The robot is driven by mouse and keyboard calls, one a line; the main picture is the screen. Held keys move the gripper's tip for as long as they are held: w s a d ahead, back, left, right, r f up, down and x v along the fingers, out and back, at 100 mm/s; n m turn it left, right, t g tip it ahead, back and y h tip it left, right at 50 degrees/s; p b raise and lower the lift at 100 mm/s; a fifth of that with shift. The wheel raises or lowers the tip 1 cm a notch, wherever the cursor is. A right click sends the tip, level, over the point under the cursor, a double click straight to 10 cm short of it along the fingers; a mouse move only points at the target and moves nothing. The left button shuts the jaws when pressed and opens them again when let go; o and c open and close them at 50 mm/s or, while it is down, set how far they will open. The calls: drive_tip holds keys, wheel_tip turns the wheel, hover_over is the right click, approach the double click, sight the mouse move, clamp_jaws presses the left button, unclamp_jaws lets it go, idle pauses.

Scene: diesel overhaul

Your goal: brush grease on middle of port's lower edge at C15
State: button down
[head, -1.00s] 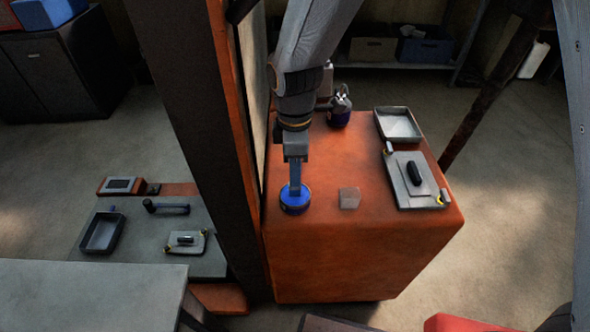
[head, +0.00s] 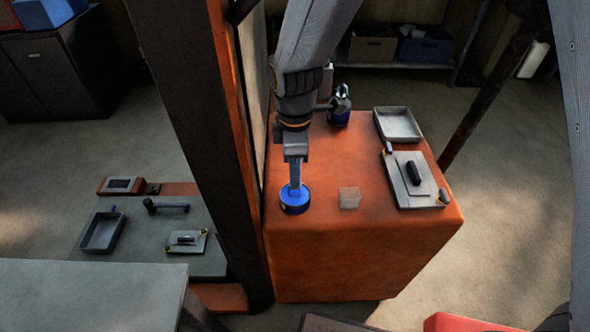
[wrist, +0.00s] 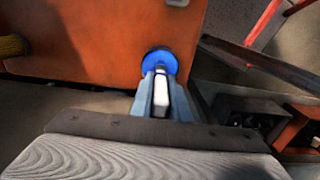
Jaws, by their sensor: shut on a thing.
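My gripper (head: 295,184) points down over a round blue tin (head: 295,204) near the left edge of the orange block's top. In the wrist view my gripper (wrist: 161,84) is shut on a white, handle-like piece (wrist: 161,104), which may be the brush. Its far end meets the blue tin (wrist: 159,56); how deep it reaches inside is hidden. No C15 marking is readable, and I cannot tell which part is the port.
A dark upright post (head: 190,120) stands close left of the arm.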

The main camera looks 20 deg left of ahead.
drive_tip(key=shift+r+p, duration=2.7)
drive_tip(key=shift+r, duration=0.8)
